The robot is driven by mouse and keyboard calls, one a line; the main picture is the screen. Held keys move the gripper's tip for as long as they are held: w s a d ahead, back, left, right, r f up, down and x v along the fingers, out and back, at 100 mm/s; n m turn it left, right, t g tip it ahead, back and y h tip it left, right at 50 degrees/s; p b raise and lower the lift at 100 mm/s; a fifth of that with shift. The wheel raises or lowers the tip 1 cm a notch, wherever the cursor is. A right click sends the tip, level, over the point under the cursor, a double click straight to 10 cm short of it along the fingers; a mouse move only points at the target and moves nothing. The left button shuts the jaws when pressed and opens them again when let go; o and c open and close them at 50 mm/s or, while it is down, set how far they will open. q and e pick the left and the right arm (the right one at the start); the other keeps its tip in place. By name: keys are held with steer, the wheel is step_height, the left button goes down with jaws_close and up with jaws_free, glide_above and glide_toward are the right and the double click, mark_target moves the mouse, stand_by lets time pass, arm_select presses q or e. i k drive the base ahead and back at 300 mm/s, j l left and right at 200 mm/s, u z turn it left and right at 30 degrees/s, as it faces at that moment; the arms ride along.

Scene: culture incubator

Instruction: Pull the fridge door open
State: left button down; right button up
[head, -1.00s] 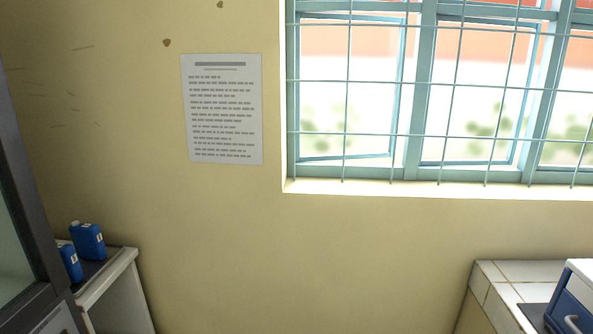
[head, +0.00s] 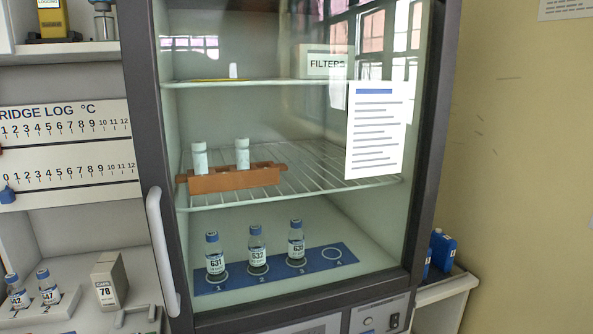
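The fridge door (head: 290,205) is a glass panel in a dark grey frame and looks shut. Its white vertical handle (head: 160,245) is on the left side of the frame. Behind the glass, a brown rack (head: 232,180) with two white tubes sits on a wire shelf. Below it, three blue-capped bottles stand on a blue mat (head: 322,256) at spots 1 to 3; spot 4 is empty. Neither of my grippers shows in the head view.
Left of the fridge are a "fridge log" board (head: 65,148), a small box marked 78 (head: 110,280) and two small bottles on a white stand. Right of it, blue containers (head: 440,252) stand on a low white ledge (head: 446,288).

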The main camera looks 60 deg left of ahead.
mark_target(377, 116)
steer(key=u, duration=1.9)
